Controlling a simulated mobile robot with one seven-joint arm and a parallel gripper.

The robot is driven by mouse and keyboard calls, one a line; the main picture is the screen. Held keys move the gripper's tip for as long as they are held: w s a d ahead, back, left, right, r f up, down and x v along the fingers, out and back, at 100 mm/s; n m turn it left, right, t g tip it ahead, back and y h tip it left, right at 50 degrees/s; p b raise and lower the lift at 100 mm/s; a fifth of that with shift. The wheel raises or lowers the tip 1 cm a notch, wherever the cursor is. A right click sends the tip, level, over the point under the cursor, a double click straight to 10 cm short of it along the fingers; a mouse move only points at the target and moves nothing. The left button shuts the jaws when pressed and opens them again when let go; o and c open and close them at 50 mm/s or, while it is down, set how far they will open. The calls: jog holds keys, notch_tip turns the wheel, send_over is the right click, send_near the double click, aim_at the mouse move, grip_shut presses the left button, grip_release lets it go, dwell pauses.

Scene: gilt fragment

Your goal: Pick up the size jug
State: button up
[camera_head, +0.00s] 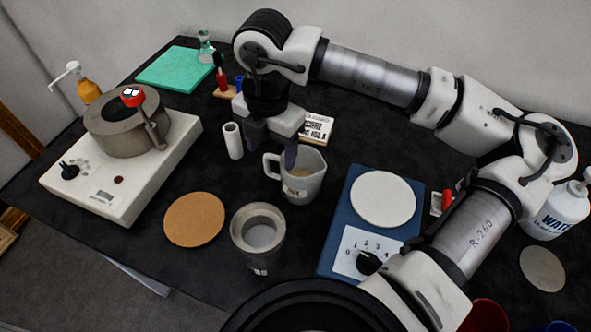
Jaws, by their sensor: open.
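The size jug (303,187) is a light grey jug with a handle on its left, a small brown mark on its front and beige contents. It stands upright near the middle of the black table. My gripper (273,147) points down just behind and to the left of it, with dark fingers apart and nothing seen between them. One finger overlaps the jug's far rim in the picture; I cannot tell whether it touches. The other finger is left of the jug, behind the handle.
A white roll (233,141) and a small labelled box (317,128) stand close by. In front are a grey metal cup (258,236) and a cork disc (194,219). A blue heater with a white plate (383,199) is at right, a white heater with a pot (126,128) at left.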

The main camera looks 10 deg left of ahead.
aim_at(274, 176)
jog(key=shift+w+f+p, duration=0.15)
jog(key=shift+f+p, duration=0.4)
jog(key=shift+f, duration=1.35)
jog(key=shift+w+f+p, duration=0.15)
jog(key=shift+f+p, duration=0.4)
jog(key=shift+f, duration=1.35)
jog(key=c, duration=1.3)
